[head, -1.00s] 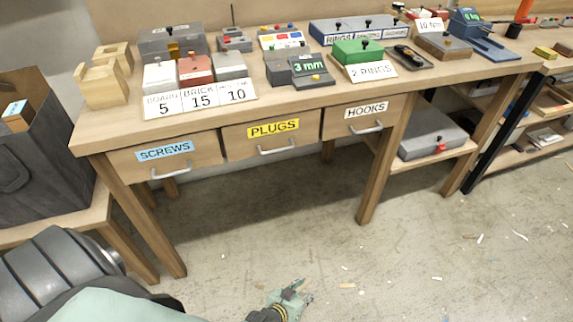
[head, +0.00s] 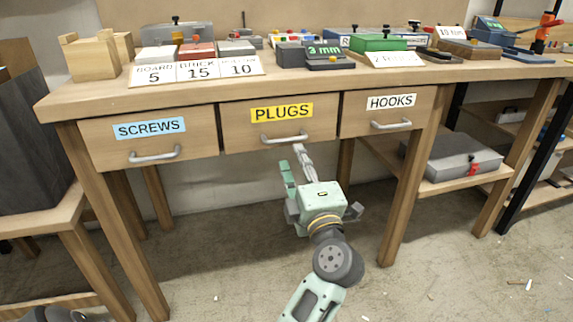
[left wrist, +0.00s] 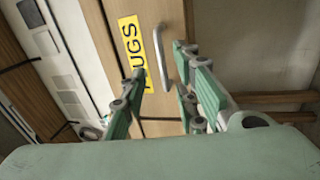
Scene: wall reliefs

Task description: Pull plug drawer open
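The plug drawer (head: 240,128) is the middle wooden drawer under the workbench, with a yellow PLUGS label (head: 281,112). It looks shut, its front about level with its neighbours. Its silver bar handle (head: 283,139) is below the label. My left gripper (head: 292,160) is just below and in front of this handle, fingers pointing up at the drawer. In the left wrist view, its green fingers (left wrist: 160,64) are spread and empty. The handle (left wrist: 163,55) shows in the gap between the fingertips; I cannot tell whether they touch it.
The SCREWS drawer (head: 150,152) is on the left and the HOOKS drawer (head: 388,119) on the right, both shut. Bench legs (head: 400,210) stand either side. Boxes and number cards (head: 195,72) cover the benchtop. The floor below is mostly clear.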

